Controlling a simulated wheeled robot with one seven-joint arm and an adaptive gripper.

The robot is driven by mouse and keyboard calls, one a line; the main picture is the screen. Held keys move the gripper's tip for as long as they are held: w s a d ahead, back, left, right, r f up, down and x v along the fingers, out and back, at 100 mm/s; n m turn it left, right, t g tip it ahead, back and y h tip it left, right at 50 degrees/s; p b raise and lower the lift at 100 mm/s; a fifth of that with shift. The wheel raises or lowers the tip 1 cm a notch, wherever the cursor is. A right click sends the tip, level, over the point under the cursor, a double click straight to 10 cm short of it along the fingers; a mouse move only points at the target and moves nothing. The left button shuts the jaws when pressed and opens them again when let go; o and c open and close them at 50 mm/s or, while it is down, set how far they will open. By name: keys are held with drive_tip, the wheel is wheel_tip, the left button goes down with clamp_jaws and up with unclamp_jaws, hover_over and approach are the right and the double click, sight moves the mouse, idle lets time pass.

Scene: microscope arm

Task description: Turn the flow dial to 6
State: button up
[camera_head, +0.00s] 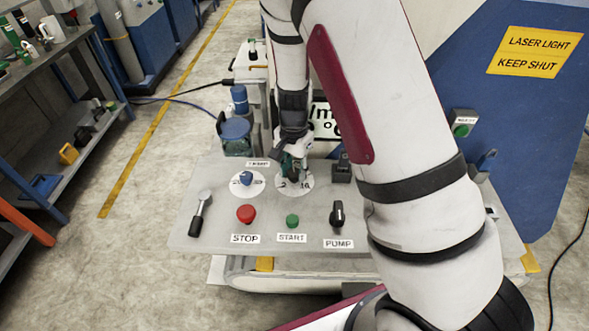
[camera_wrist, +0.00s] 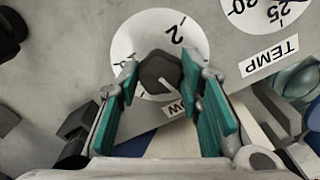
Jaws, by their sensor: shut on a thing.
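The flow dial (camera_wrist: 158,70) is a dark knob on a round white scale plate (camera_wrist: 135,40) in the wrist view. A "2" shows on the plate; most other numbers are hidden, and a label ending in "OW" is partly covered. In the head view the plate (camera_head: 297,187) shows beneath my gripper (camera_head: 293,161), which hides most of the knob. My gripper's green-padded fingers (camera_wrist: 160,78) stand on either side of the knob and are shut on it. I cannot tell which number the dial points to.
The TEMP dial (camera_head: 246,180) with its blue knob is just left. A red STOP button (camera_head: 246,213), green START button (camera_head: 292,221) and black PUMP switch (camera_head: 337,214) sit in front. A lever (camera_head: 200,213) is at the panel's left. A black block (camera_head: 342,169) stands close right.

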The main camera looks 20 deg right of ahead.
sight(294, 173)
drive_tip(key=shift+m, duration=1.1)
drive_tip(key=o, duration=1.2)
drive_tip(key=shift+c, duration=0.2)
drive_tip(key=shift+r, duration=0.15)
wheel_tip(294, 173, up, 12)
